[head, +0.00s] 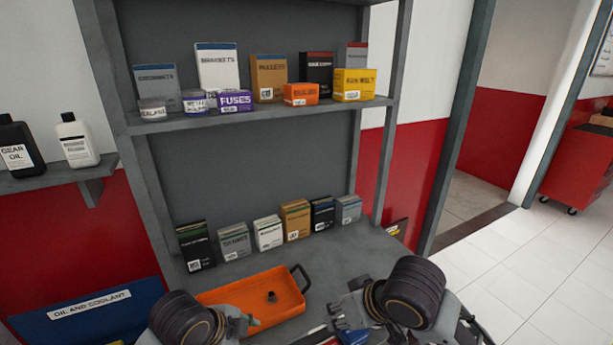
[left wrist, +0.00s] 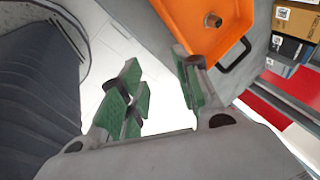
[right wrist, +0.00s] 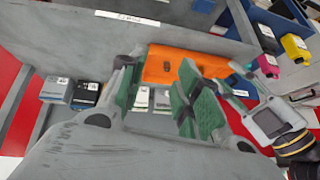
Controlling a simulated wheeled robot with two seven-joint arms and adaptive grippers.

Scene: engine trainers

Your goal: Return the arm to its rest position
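My right gripper (head: 345,312) is at the right front of the orange tray, above the grey shelf surface. In the right wrist view its green-padded fingers (right wrist: 158,92) are apart with nothing between them. My left gripper (head: 243,322) is at the tray's front left edge, partly hidden by my own arm. In the left wrist view its fingers (left wrist: 162,95) are also apart and empty. The orange tray (head: 290,308) has a black handle at its right and holds one small dark part (head: 271,297); the part also shows in the left wrist view (left wrist: 213,20).
A row of small boxes (head: 268,233) stands behind the tray. More boxes (head: 270,77) fill the upper shelf. Bottles (head: 75,140) stand on a side shelf at left, above a blue oil and coolant bin (head: 90,318). The tiled floor (head: 540,270) at right is open.

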